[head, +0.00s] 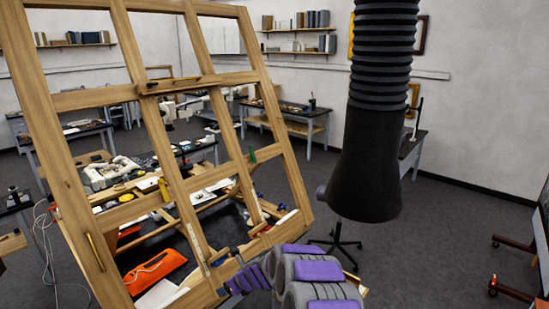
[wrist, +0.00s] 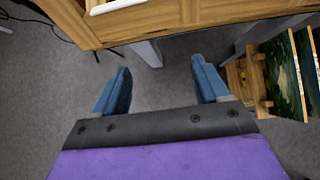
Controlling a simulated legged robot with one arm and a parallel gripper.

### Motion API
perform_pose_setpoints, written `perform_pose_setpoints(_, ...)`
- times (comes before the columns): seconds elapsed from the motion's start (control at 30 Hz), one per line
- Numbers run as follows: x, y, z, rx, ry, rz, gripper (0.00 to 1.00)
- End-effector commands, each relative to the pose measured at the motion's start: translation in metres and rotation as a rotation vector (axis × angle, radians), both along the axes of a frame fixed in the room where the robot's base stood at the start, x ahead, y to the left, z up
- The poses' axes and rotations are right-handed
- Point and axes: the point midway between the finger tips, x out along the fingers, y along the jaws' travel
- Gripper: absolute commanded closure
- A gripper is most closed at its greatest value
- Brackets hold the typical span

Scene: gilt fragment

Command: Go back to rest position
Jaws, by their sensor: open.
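My gripper (wrist: 161,92) is open in the wrist view, its two blue fingers apart with only grey floor seen between them. It holds nothing. In the head view my arm's grey and purple links show at the bottom centre, in front of the lower right of a large wooden frame (head: 128,95). The gripper itself cannot be made out there. In the wrist view a wooden edge (wrist: 190,15) crosses the top, beyond the fingertips and apart from them.
A black ribbed duct (head: 370,150) hangs right of centre. Behind the wooden frame is a cluttered worktable with an orange object (head: 155,271). Workbenches (head: 290,112) line the back wall. Painted panels (wrist: 285,75) stand at the wrist view's right. Grey floor at right centre is clear.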

Motion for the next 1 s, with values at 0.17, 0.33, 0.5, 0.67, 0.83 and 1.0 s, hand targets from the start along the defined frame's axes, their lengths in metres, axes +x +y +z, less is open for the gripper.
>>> perform_pose_setpoints(0.17,-0.009,0.002,0.007,-0.016,-0.028,0.080,0.26)
perform_pose_setpoints(0.33,-0.024,0.003,0.014,-0.039,-0.057,0.173,0.26)
perform_pose_setpoints(0.5,-0.045,0.000,0.028,-0.072,-0.109,0.295,0.26)
perform_pose_setpoints(0.67,-0.073,-0.008,0.037,-0.116,-0.168,0.459,0.26)
perform_pose_setpoints(0.83,-0.125,-0.026,0.046,-0.203,-0.265,0.717,0.26)
perform_pose_setpoints(1.0,-0.183,-0.054,0.047,-0.305,-0.352,0.983,0.26)
